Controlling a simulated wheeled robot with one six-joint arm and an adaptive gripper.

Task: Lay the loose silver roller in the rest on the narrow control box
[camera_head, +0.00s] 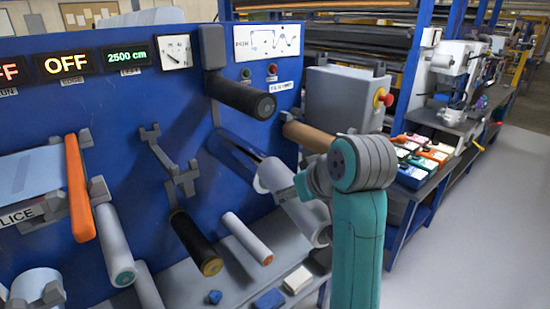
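A pale silver-white roller (246,238) with an orange-ringed end slants at the lower middle, by the grey ledge. A thicker pale roller (283,192) slants to its right, partly behind my wrist. I cannot tell for sure which is the loose silver one. A grey control box (343,105) with a red button on yellow stands at the right end of the blue panel. No rest can be made out clearly on it. My arm rises at the right of centre, its wrist bent left near the thicker roller. My gripper's fingers do not show.
A brown roller (308,137) sits below and left of the control box. Black rollers (241,98) (194,240) and an orange bar (78,188) jut from the blue panel (130,105). Small blocks (297,279) lie on the grey ledge (235,284). Grey floor is clear at right.

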